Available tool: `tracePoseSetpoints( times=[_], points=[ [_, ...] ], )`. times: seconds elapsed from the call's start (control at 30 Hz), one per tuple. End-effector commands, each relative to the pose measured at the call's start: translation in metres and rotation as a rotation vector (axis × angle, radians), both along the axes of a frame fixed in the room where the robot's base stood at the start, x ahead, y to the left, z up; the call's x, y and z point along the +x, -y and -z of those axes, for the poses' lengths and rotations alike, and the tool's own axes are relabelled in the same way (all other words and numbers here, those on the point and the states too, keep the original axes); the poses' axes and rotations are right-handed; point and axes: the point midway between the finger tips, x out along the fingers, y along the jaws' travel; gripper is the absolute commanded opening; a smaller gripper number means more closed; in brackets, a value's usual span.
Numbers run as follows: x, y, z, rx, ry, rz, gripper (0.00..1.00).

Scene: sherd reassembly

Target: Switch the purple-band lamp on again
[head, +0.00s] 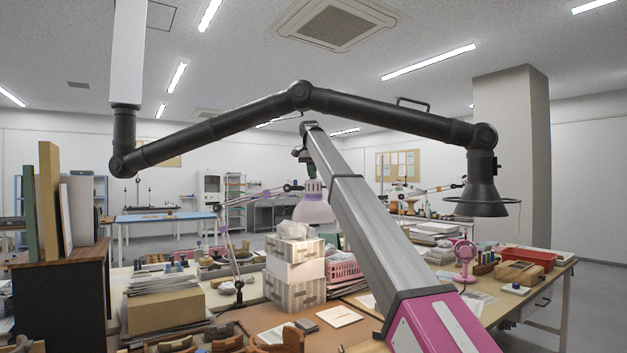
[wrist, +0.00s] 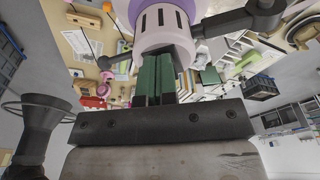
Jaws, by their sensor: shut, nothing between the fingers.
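The purple-band lamp (head: 314,207) hangs over the bench in the middle of the head view, its pale shade open downward and a purple band near its top. Its jointed arm (head: 226,240) comes up from the bench on the left. In the wrist view the lamp head (wrist: 163,30) fills the top middle, with a pale slotted cap and purple shade beyond. My gripper (head: 301,156) is just above the lamp head. Its green fingers (wrist: 157,80) are shut and empty, with their tips at the cap; I cannot tell whether they touch. No switch is clearly visible.
A black extraction arm (head: 390,112) spans above my arm, its hood (head: 480,193) at right. White and patterned boxes (head: 295,268) and a pink basket (head: 344,270) stand below the lamp. A pink fan (head: 465,258) and red tray (head: 527,259) are further right.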

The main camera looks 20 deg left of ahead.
Motion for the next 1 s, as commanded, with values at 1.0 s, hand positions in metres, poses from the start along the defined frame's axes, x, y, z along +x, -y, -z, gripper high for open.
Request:
tracePoseSetpoints(
  times=[1.0],
  points=[
    [0.0, -0.001, -0.063, 0.001, 0.002, -0.001, 0.0]
  ],
)
